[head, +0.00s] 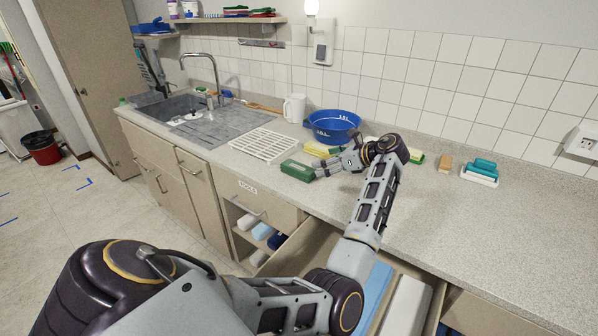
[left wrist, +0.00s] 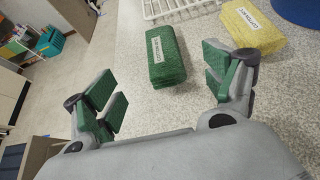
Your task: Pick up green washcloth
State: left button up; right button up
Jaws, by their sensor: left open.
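The green washcloth (head: 297,171) is a folded, labelled block lying on the counter near its front edge. In the left wrist view the green washcloth (left wrist: 167,62) lies just ahead of the fingertips, toward the space between them. My left gripper (head: 322,170) is just right of the washcloth, low over the counter and pointing left at it. In the left wrist view my left gripper (left wrist: 164,80) has its green-padded fingers spread wide, with nothing held. No contact with the cloth shows. My right gripper is in neither view.
A yellow folded cloth (left wrist: 252,26) lies beside the green one. A white rack (head: 266,144), a blue basin (head: 332,125) and a white pitcher (head: 294,107) stand behind. An open drawer (head: 292,248) juts out below the counter. The counter at right front is clear.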

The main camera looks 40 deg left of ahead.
pick_arm(q)
send_near(300, 167)
jog(key=x, duration=0.2)
jog(key=shift+a, duration=0.45)
jog(key=shift+s+a+f, duration=0.1)
jog(key=shift+a+f, duration=0.2)
jog(key=shift+a, duration=0.3)
jog(key=shift+a+f+b, duration=0.3)
jog(key=shift+a, duration=0.1)
jog(key=x, duration=0.3)
jog(key=shift+f, duration=0.1)
jog(key=shift+a+f, duration=0.3)
jog(key=shift+a, duration=0.2)
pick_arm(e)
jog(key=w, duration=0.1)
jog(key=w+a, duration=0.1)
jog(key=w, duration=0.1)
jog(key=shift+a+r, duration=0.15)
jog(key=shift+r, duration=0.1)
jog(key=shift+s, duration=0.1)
